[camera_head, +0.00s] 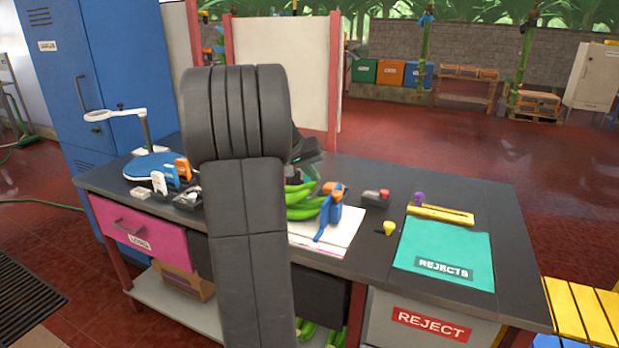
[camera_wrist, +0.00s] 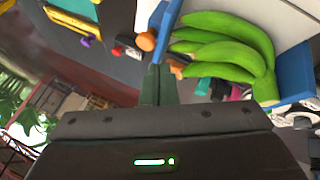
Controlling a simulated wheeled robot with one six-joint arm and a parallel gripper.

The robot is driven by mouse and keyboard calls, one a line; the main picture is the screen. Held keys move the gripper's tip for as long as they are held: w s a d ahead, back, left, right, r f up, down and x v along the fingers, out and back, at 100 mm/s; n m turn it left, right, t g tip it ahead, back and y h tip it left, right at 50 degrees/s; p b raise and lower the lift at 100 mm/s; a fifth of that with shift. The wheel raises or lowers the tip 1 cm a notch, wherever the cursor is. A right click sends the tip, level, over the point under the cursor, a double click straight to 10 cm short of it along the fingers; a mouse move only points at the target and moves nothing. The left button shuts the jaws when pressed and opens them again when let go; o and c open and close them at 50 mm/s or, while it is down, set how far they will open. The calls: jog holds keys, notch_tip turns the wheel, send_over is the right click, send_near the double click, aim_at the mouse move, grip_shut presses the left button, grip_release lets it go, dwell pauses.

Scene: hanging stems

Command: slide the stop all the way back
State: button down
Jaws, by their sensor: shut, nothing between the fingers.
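A yellow slotted bar (camera_head: 440,214) lies on the dark table behind the teal mat. A purple knob (camera_head: 419,199), which looks like the stop, stands at the bar's left end. In the wrist view the yellow bar (camera_wrist: 68,19) and the purple knob (camera_wrist: 86,42) are at the upper left. My gripper (camera_wrist: 158,72) is shut and empty, pointing toward the table near green bananas (camera_wrist: 225,40), well apart from the knob. In the head view my arm hides most of the gripper.
Green bananas (camera_head: 300,203) and a blue-and-orange tool (camera_head: 331,212) lie on a white board (camera_head: 345,232). Between them and the bar are a grey block with a red top (camera_head: 377,198) and a yellow-topped piece (camera_head: 389,228). The teal REJECTS mat (camera_head: 445,250) is empty.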

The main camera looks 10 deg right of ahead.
aim_at(330, 197)
jog(key=x, duration=0.8)
jog(key=shift+f, duration=0.1)
jog(key=shift+s, duration=0.1)
jog(key=s+d, duration=0.1)
jog(key=d, duration=0.1)
jog(key=s+d, duration=0.1)
jog(key=d, duration=0.1)
jog(key=shift+s+b, duration=0.3)
jog(key=shift+b, duration=0.1)
